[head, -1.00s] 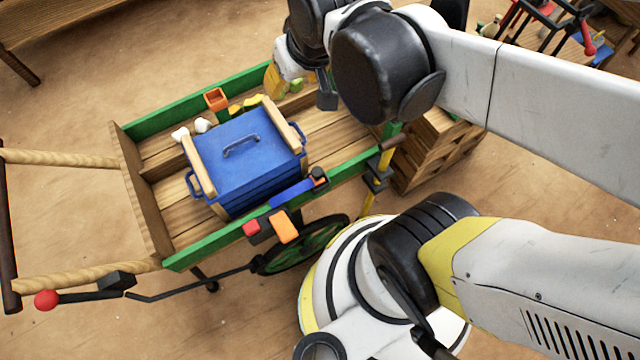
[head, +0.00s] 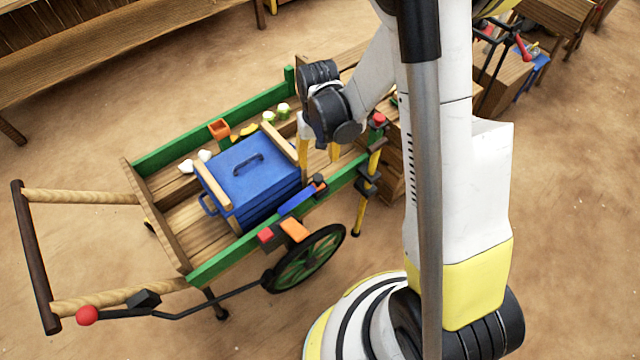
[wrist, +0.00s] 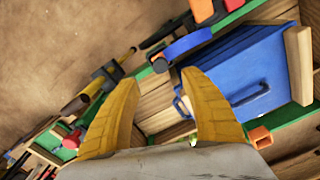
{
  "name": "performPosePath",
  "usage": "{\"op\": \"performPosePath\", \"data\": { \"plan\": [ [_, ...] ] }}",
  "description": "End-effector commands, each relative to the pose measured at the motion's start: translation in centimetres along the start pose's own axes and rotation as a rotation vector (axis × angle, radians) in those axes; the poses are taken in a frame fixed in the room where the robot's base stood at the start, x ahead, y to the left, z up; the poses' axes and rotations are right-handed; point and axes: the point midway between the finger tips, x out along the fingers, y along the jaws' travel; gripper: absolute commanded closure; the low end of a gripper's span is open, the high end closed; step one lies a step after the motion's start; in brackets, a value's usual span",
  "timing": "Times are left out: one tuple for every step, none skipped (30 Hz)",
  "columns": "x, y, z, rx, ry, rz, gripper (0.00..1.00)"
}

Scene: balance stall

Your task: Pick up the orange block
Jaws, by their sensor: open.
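The orange block (head: 295,230) is at the outer near side of the green cart rail, beside a smaller red block (head: 265,235) and above the wheel. In the wrist view an orange piece that looks like this block (wrist: 203,10) is cut by the top edge. My gripper (head: 318,160) hangs over the right end of the cart, right of the blue chest and well apart from the orange block. Its yellow fingers (wrist: 160,80) are spread, with nothing between them.
The blue chest (head: 250,175) with wooden strips fills the cart's middle. A hollow orange box (head: 219,128) and white and yellow pieces lie behind it. A blue bar (head: 297,201) with a dark clamp sits on the near rail. A yellow-black post (head: 371,170) stands at the rail's right end.

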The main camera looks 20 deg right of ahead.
Motion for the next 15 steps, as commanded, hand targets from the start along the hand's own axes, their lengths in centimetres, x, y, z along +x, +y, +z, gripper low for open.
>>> {"op": "performPosePath", "data": {
  "plan": [
    [1.2, 0.0, 0.0, 0.0, 0.0, 0.0, 0.47],
    [1.8, 0.0, 0.0, 0.0, 0.001, 0.0, 0.47],
    [2.5, 0.0, -0.1, 0.0, 0.001, 0.0, 0.47],
    [3.0, 0.0, 0.0, 0.0, 0.001, 0.0, 0.47],
    [3.5, 0.0, -0.1, 0.0, 0.001, 0.0, 0.47],
    [3.9, 0.0, -0.1, 0.0, 0.001, 0.0, 0.47],
    [4.2, 0.0, -0.1, 0.0, 0.001, 0.0, 0.47],
    [4.3, 0.0, 0.0, 0.0, 0.001, 0.0, 0.47],
    [4.6, 0.0, 0.0, 0.0, 0.001, 0.0, 0.47],
    [4.8, 0.0, 0.0, 0.0, 0.002, 0.0, 0.47],
    [5.1, 0.0, -0.1, 0.0, 0.002, 0.0, 0.47],
    [5.6, 0.0, -0.1, 0.0, 0.002, 0.0, 0.47],
    [6.1, 0.0, -0.1, 0.0, 0.002, 0.0, 0.47],
    [6.6, 0.0, -0.1, 0.0, 0.002, 0.0, 0.47],
    [7.3, -0.1, -0.1, 0.0, 0.002, 0.0, 0.47]
  ]
}}
